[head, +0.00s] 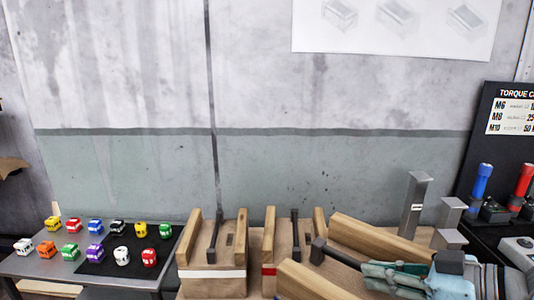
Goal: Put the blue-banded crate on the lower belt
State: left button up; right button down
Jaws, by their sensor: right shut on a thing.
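A crate with two wooden rails (381,239) stands at the lower right, turned at an angle to the others. Its dark handle bar (338,256) runs between the rails. No coloured band shows on it; its front is cut off by the frame's bottom edge. My right gripper (378,274) comes in from the right and is shut on this handle, partly hiding the crate. My left gripper is not in view. No lower belt can be made out.
A white-banded crate (212,274) and a red-banded crate (268,270) stand close on the left. Grey metal posts (413,205) rise behind my right gripper. Several toy cars sit on a table (35,264) at far left. Blue (481,183) and red-handled (524,180) tools stand right.

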jog(key=s+a+f+n+g, duration=0.1)
jog(key=s+f, duration=0.6)
jog(key=f, duration=0.2)
jog(key=shift+a+f+y, duration=0.2)
jog(key=shift+f+y, duration=0.2)
jog(key=shift+a, duration=0.1)
